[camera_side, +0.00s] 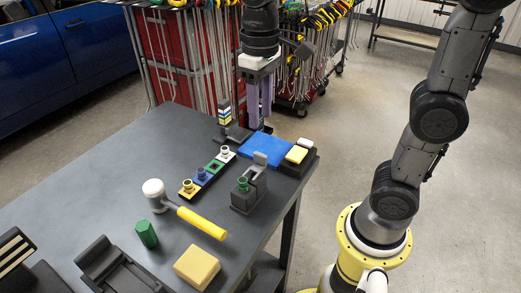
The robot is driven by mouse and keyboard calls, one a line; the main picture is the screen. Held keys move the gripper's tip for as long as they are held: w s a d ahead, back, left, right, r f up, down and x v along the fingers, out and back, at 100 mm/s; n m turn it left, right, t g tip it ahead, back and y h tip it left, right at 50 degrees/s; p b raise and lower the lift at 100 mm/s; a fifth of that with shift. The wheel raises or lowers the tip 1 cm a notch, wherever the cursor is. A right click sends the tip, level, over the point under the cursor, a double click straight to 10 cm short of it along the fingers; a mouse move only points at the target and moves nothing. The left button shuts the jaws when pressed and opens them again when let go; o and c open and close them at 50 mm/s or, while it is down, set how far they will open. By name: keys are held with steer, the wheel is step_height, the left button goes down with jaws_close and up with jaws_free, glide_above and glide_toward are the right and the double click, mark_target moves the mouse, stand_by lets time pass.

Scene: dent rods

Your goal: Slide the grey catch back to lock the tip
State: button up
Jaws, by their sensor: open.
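A dark block-shaped holder (248,197) stands on the table, with a green tip (243,184) upright at its left end. A light grey upright piece (260,158), which looks like the catch, rises at the holder's back; whether it touches the tip is too small to tell. My gripper (260,124) points down above the back of the table, behind the holder and apart from it. Its purple-grey fingers are open, and nothing shows between them.
A rack with yellow (188,189), blue, green and white places lies left of the holder. A yellow-handled hammer (203,223), green hexagonal piece (147,234), yellow block (197,267) and black tray (122,270) lie in front.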

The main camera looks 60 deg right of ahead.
mark_target(260, 154)
step_height(260, 154, down, 11)
steer(key=shift+r, duration=0.1)
stand_by(0.3)
jaws_close()
stand_by(1.4)
